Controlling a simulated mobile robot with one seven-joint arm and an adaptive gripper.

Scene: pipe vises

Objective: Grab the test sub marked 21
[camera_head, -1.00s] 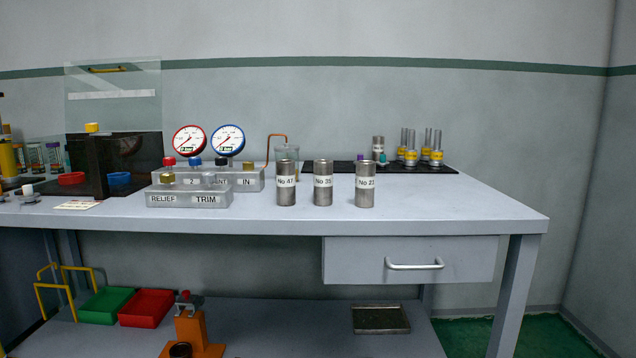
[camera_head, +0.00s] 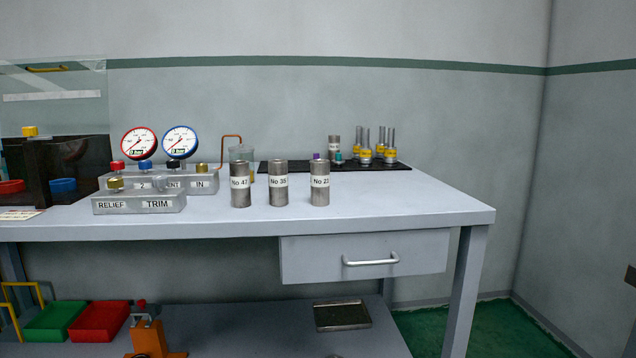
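Three grey metal test subs stand upright in a row on the bench top, each with a white label. The left sub (camera_head: 240,192) reads No 47 and the middle sub (camera_head: 278,191) No 35. The right sub (camera_head: 319,191) reads like No 23 or No 21; its last digit is too small to be sure. A similar grey cylinder (camera_head: 333,144) with a label I cannot read stands at the back by the black mat. My gripper is not in view.
The RELIEF/TRIM block (camera_head: 140,205) and two gauges (camera_head: 180,142) stand left of the subs. A glass beaker (camera_head: 242,155) is behind them. Yellow-banded fittings (camera_head: 378,152) stand on the black mat (camera_head: 290,167). The bench top (camera_head: 410,205) right of the subs is clear.

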